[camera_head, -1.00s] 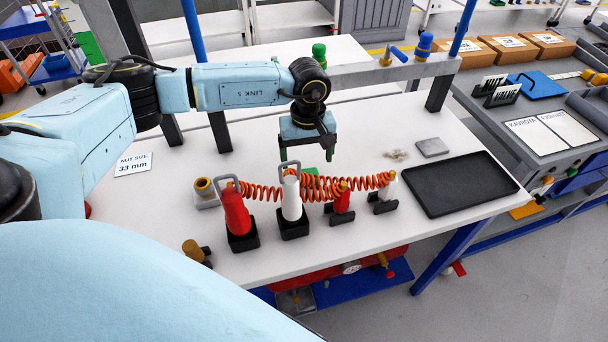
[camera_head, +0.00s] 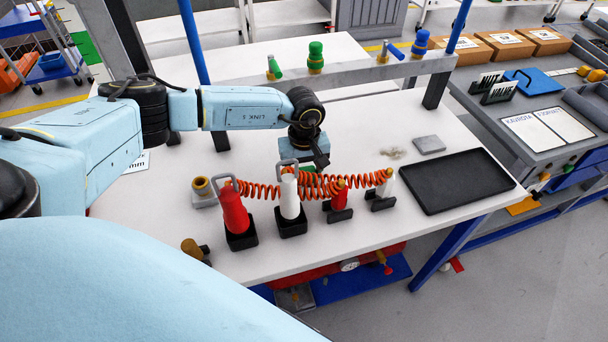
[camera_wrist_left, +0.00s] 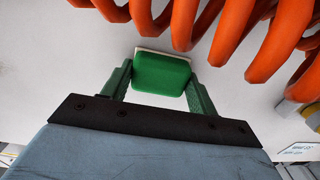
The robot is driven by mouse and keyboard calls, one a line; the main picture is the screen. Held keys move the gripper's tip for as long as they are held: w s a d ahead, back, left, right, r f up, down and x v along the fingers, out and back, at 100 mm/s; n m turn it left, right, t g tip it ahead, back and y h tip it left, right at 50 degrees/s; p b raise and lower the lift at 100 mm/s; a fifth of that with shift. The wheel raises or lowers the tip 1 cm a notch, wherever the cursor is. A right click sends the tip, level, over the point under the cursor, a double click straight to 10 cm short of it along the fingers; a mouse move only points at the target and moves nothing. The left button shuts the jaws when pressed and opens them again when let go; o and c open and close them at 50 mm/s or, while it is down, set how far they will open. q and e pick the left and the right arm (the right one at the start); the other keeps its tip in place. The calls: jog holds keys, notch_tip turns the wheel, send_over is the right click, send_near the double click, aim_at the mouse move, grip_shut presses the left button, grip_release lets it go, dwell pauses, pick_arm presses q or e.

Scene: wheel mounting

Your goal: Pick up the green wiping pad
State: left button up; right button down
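The green wiping pad (camera_wrist_left: 161,73) shows in the left wrist view, with a pale layer along its far edge. In the head view it is mostly hidden behind the bottles and hoses. My left gripper (camera_wrist_left: 160,76) is open, with one green finger on each side of the pad. The fingers look very near its sides; I cannot tell whether they touch. In the head view the left gripper (camera_head: 306,169) is low over the white table (camera_head: 365,215), behind the white bottle. The right gripper is not in view.
Orange coiled hoses (camera_head: 262,189) pass close by the gripper. A red bottle (camera_head: 235,212) and a white bottle (camera_head: 289,197) stand in black holders in front of it. A black tray (camera_head: 458,182) and a grey block (camera_head: 429,145) lie to the right.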

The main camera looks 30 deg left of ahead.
aim_at(304, 172)
pick_arm(q)
jog(key=c, duration=0.4)
jog(key=shift+o, duration=0.2)
notch_tip(304, 172, up, 10)
